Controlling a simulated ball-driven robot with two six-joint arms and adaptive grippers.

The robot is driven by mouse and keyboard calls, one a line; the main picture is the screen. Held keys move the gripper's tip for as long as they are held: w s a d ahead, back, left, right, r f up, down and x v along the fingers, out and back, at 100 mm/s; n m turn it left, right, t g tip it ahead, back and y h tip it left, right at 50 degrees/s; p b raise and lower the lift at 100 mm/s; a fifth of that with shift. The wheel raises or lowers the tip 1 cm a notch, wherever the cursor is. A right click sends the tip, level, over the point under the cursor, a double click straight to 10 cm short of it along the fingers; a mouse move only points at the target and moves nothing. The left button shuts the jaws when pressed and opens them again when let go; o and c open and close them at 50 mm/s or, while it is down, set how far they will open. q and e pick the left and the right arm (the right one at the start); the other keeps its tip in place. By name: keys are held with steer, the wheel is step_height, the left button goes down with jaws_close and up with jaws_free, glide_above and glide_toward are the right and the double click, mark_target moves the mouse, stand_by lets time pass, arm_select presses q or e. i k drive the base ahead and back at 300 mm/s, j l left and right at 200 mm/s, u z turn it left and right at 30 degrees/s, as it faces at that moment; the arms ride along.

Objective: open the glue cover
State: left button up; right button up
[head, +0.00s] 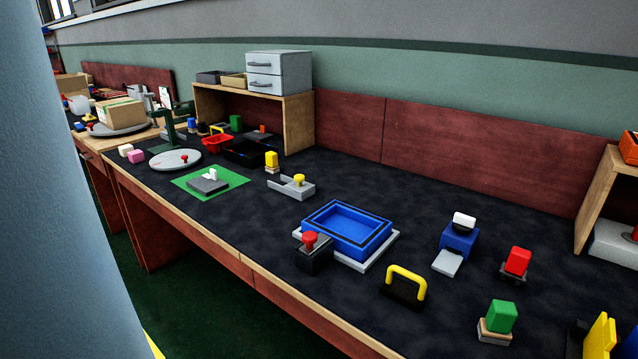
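No thing in the head view is clearly marked as a glue cover, and I cannot tell which one it is. Small lidded or knobbed items stand on the dark bench top (420,170). Among them are a black block with a red knob (312,254) and a blue block with a white cap and a grey plate in front (459,240). A black base with a yellow handle (405,285) lies nearer the front edge. Neither of my grippers is in view.
A blue tray (348,222) sits on a grey plate mid-bench. A red block (517,262) and a green block (500,317) stand at right. A wooden shelf (298,122) with grey drawers is at the back. A pale blue column blocks the left side.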

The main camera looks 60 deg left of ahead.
mark_target(298, 185)
steer(key=u, duration=1.95)
steer(key=j+u, duration=0.3)
steer(key=u, duration=0.15)
